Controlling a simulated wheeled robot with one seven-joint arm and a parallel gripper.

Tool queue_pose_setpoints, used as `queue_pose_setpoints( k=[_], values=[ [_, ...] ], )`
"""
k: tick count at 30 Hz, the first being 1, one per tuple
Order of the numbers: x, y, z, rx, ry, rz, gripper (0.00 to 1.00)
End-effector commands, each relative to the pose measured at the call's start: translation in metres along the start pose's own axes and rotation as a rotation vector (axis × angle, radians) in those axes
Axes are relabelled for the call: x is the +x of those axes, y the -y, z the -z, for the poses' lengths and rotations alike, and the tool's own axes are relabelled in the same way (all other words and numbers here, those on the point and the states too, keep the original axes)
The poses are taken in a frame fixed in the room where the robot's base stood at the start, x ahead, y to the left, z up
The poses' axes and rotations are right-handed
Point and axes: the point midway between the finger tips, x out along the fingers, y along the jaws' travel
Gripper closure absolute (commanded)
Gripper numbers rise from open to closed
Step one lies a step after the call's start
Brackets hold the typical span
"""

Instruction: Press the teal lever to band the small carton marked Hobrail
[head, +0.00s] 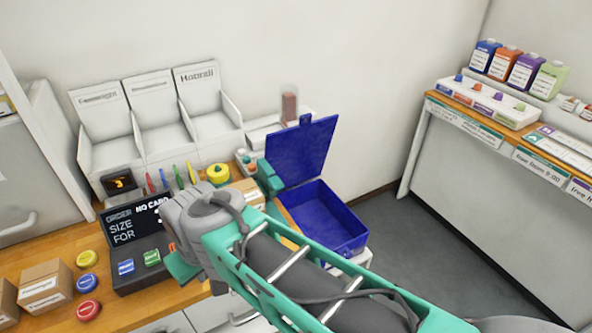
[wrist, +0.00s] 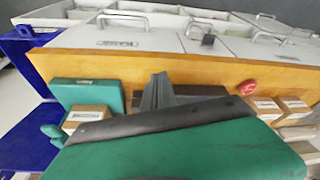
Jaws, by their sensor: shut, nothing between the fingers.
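In the wrist view a small carton (wrist: 88,117) sits under a teal block (wrist: 88,94) on the wooden counter; its label is too small to read surely. A teal knobbed part, which looks like the lever (wrist: 54,131), stands just left of the carton. In the head view the teal part (head: 268,178) shows beside the blue box, and the carton (head: 248,189) is partly hidden behind my arm. My gripper (wrist: 155,92) is shut and empty, right of the carton and apart from it. Its fingertips are hidden in the head view.
An open blue box (head: 325,225) stands right of the counter. An order panel (head: 138,230) with coloured buttons, several loose cartons (head: 45,285) and coloured discs (head: 88,310) lie left of my arm. White labelled bins (head: 160,120) stand behind, one marked Hobrail.

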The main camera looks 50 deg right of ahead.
Motion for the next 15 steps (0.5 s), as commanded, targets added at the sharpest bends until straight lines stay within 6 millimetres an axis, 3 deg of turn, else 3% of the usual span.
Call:
queue_pose_setpoints(
  k=[11, 15],
  values=[
    [0.0, 0.0, 0.0, -0.001, 0.0, 0.0, 1.0],
    [-0.01, -0.005, 0.019, -0.065, 0.017, 0.017, 1.0]
  ],
)
